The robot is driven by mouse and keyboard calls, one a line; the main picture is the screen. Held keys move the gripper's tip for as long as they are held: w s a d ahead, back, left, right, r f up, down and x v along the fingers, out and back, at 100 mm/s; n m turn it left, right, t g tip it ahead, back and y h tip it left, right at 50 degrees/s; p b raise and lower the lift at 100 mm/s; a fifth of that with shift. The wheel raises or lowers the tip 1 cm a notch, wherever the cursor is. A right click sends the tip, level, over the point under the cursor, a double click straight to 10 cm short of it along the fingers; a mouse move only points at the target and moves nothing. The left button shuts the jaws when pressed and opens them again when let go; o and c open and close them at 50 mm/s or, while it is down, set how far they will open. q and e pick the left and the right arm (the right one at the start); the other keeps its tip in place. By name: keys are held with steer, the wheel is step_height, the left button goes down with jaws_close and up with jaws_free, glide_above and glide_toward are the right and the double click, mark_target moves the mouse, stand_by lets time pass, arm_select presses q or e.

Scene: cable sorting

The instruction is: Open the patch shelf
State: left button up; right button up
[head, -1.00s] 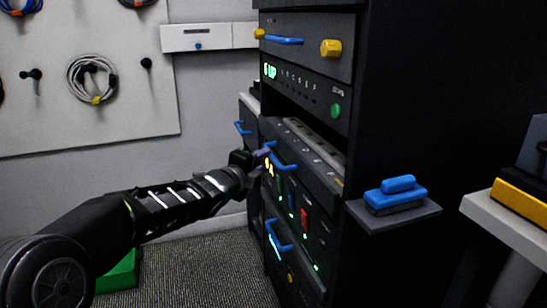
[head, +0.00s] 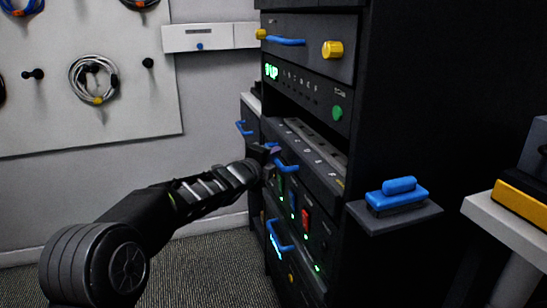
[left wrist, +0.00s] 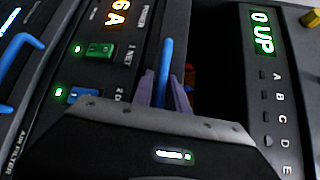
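The patch shelf (head: 327,172) is a dark unit in the black rack, with lettered positions and a row of slots along its top. Its blue handle (head: 287,166) is on the front and also shows in the left wrist view (left wrist: 167,58). My left gripper (head: 274,150) is at the left part of this handle. In the left wrist view, its narrow purple-grey fingers (left wrist: 164,88) lie close on both sides of the blue bar and appear shut on it. The exact contact is partly hidden. My right gripper is not in view.
A unit with a green display (head: 271,71) sits above the shelf, and units with coloured switches and another blue handle (head: 279,236) sit below. A side ledge (head: 425,217) holds a blue-handled block (head: 396,195). Open floor (head: 205,270) lies left of the rack.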

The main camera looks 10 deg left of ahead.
arm_select(q)
jaws_close()
stand_by(1.0)
